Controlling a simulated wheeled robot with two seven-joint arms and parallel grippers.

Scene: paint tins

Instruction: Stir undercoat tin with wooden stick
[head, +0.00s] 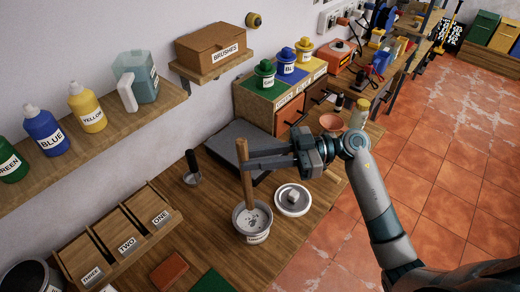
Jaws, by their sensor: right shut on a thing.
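The undercoat tin (257,238) stands open on the wooden table; its label is too small to read fully. Grey-white contents (254,219) show inside. The wooden stick (246,172) stands nearly upright with its lower end inside the tin. My right gripper (249,160) is shut on the stick's upper part, reaching in from the right above the table. My left gripper is not in view.
A dark grey flat slab (223,140) lies behind the stick. Wooden bins labelled ONE, TWO and THREE (125,243) stand left. A dark-handled tool (192,168) stands near the wall. A shelf with paint bottles (88,107) overhangs the left. A reddish block (169,270) lies in front.

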